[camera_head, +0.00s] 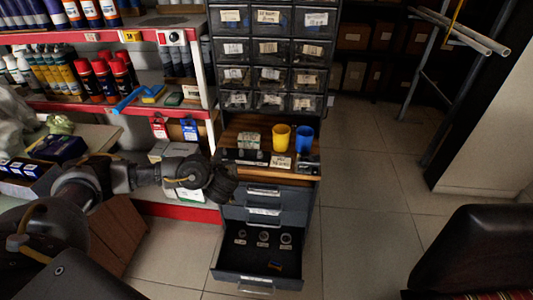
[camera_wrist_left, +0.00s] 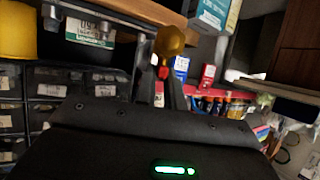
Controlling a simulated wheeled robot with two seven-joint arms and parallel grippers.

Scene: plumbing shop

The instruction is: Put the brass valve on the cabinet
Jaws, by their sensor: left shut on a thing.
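The brass valve (camera_wrist_left: 169,42) shows as a golden, rounded piece with a small red part below it in the left wrist view. My left gripper (camera_wrist_left: 166,85) is shut on it, with the valve at the fingertips. In the head view my left gripper (camera_head: 222,183) is at the front left of the cabinet (camera_head: 265,195), near the level of its wooden worktop (camera_head: 243,122). The valve cannot be made out there. My right gripper is not in view.
A yellow cup (camera_head: 281,137) and a blue cup (camera_head: 303,139) stand on the worktop beside a small box (camera_head: 252,139). Labelled small drawers (camera_head: 268,48) rise behind. The bottom drawer (camera_head: 258,278) is pulled open, with several small parts inside.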

